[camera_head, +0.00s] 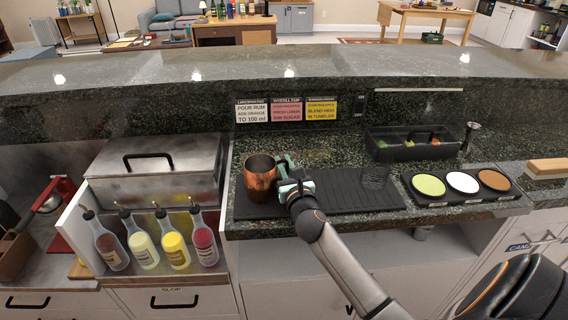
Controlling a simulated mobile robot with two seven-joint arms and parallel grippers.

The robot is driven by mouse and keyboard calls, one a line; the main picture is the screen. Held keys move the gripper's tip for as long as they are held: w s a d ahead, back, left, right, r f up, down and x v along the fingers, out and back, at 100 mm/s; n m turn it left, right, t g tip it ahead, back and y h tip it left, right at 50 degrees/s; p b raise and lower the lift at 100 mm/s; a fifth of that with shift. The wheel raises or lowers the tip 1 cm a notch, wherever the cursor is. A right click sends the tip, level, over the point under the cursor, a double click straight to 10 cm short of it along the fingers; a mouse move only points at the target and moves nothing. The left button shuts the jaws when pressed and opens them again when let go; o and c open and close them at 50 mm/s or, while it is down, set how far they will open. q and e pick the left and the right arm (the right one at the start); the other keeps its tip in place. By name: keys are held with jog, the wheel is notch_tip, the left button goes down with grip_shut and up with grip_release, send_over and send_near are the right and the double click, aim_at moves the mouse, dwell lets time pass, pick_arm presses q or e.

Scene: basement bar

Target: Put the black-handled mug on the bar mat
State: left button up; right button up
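A copper mug (260,179) stands upright at the left end of the black bar mat (335,201). I cannot tell whether its base touches the mat. My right gripper (285,174), with teal fingers, is at the mug's right side, where the handle is hidden by the fingers. I cannot tell whether the fingers are shut on the handle. My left gripper is not in view.
A tray with three coloured dishes (462,183) is to the right. A black caddy (411,145) is behind. A metal bin (155,170) and several squeeze bottles (175,249) are at the left.

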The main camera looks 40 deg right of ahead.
aim_at(268, 176)
jog(key=o, duration=0.4)
jog(key=shift+r, duration=0.15)
jog(key=v, duration=1.2)
